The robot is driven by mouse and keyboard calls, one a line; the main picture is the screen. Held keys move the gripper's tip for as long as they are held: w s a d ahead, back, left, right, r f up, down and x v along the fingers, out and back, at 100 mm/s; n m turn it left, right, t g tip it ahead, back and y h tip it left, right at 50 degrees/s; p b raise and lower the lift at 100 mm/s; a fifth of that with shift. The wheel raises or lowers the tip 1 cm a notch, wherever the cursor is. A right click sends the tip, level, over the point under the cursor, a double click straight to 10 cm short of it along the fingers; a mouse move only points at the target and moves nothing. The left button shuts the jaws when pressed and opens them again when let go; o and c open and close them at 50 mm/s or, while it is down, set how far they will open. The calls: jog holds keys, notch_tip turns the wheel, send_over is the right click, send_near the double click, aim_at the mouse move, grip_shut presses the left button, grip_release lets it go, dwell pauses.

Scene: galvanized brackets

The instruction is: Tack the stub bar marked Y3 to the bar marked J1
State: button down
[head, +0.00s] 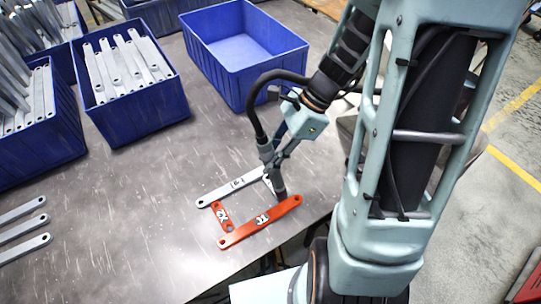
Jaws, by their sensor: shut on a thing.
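The orange bar (245,227) lies flat on the table, with a label that seems to read J1. A short orange stub bar (216,208) lies at its left end, between it and a grey bar (213,198). The stub's label is too small to read surely. The stub's near end is close to the orange bar; I cannot tell if they touch. My gripper (275,160) is over the right part of this group, shut on a hosed tool (280,190) like a welding torch. Its dark tip is near the orange bar's right end; contact is unclear.
An empty blue bin (245,45) stands behind the group. Blue bins of grey bars (130,75) stand at the back left. Several loose grey bars (22,228) lie at the left edge. The table's edge is close on the right. The table between is clear.

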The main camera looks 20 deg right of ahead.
aim_at(270, 146)
jog(key=shift+f, duration=0.4)
dwell(2.3)
notch_tip(270, 146, up, 5)
jog(key=p, duration=0.4)
jog(key=shift+r+p, duration=0.2)
jog(key=shift+p, duration=0.2)
jog(key=shift+f, duration=0.15)
jog(key=shift+w, duration=0.2)
